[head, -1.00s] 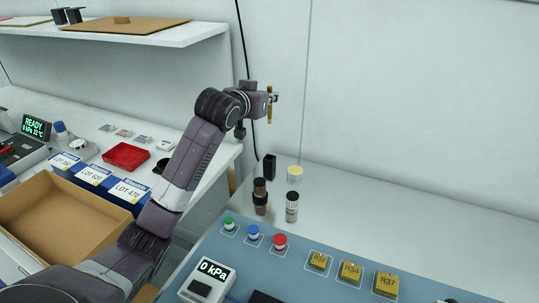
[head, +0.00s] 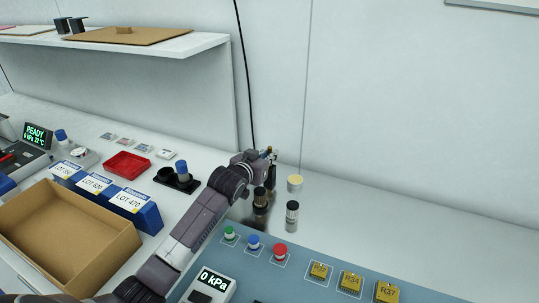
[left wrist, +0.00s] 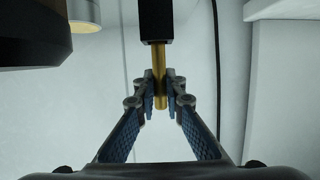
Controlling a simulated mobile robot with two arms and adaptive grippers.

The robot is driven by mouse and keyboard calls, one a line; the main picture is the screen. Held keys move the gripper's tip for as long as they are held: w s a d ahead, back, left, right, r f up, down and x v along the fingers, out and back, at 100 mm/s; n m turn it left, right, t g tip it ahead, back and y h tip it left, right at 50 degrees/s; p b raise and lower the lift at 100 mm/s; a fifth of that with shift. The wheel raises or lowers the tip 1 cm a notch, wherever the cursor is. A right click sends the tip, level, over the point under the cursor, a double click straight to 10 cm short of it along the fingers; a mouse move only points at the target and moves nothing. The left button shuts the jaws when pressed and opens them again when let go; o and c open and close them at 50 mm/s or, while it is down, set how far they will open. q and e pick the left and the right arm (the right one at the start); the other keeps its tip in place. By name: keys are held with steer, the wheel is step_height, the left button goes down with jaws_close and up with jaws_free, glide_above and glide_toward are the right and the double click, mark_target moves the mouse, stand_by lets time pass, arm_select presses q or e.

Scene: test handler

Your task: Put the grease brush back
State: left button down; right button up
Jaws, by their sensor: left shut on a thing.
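The grease brush is a thin gold-yellow rod (left wrist: 158,57), and its tip shows small in the head view (head: 269,149). My left gripper (head: 271,155) is shut on its handle; in the left wrist view, the fingers (left wrist: 160,88) press it from both sides. A narrow black holder (head: 272,178) stands at the back of the table by the wall. In the left wrist view, the rod meets the mouth of the black holder (left wrist: 168,20) and seems to be in it; how deep is hidden. My right gripper is not in view.
A dark brown bottle (head: 261,197) stands close in front of the holder. A cream-lidded jar (head: 295,183) and a clear black-capped jar (head: 292,213) stand to the right. A black cable (head: 245,75) hangs behind. The table further right is clear.

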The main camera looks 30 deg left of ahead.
arm_select(q)
steer(key=c, duration=2)
jaws_free()
steer(key=shift+f, duration=0.1)
steer(key=shift+s, duration=0.1)
steer(key=v, duration=1.2)
steer(key=shift+b, duration=0.3)
steer(key=shift+r, duration=0.2)
